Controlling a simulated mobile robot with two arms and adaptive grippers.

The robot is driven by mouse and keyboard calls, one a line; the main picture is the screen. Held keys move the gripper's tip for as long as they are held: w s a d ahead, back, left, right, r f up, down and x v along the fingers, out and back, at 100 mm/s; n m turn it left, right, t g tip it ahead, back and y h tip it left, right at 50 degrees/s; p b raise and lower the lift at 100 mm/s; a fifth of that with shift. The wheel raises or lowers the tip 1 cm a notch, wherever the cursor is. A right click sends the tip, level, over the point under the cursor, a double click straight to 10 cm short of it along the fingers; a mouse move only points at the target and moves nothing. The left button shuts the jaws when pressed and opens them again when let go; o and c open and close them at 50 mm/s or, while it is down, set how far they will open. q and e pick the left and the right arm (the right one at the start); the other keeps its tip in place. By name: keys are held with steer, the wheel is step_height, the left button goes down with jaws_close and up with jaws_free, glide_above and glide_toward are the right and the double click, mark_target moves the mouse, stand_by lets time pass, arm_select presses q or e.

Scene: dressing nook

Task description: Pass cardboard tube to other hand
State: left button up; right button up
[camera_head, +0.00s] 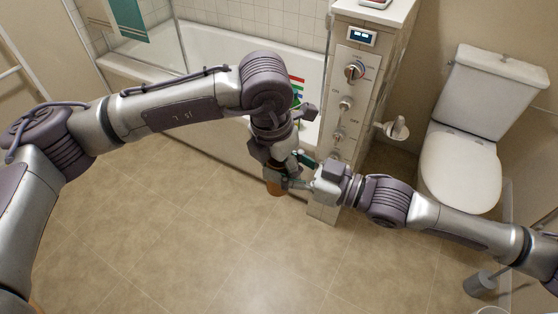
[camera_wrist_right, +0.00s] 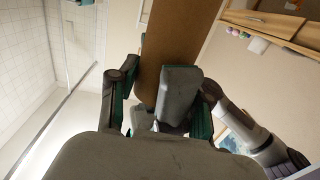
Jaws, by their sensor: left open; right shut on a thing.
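The cardboard tube shows as a broad brown shape in the right wrist view (camera_wrist_right: 176,38), running up between the fingers. In the head view only a short brown end of the tube (camera_head: 275,188) shows below the grippers; the rest is hidden. My right gripper (camera_head: 293,173) reaches in from the right and is shut on the tube; its green-padded fingers also show in the right wrist view (camera_wrist_right: 160,100). My left gripper (camera_head: 281,152) hangs from above, open, close to the right gripper and the tube. Whether its fingers touch the tube is hidden.
A tiled pillar with knobs (camera_head: 344,104) stands just behind the right gripper. The bathtub (camera_head: 222,56) is behind the left arm and a toilet (camera_head: 459,166) is at the right. A toilet brush (camera_head: 480,284) stands at lower right. The tiled floor in front is clear.

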arm_select(q)
steer(key=c, duration=0.8)
steer(key=shift+c, duration=0.5)
arm_select(e)
steer(key=o, duration=0.9)
steer(key=shift+d, duration=0.1)
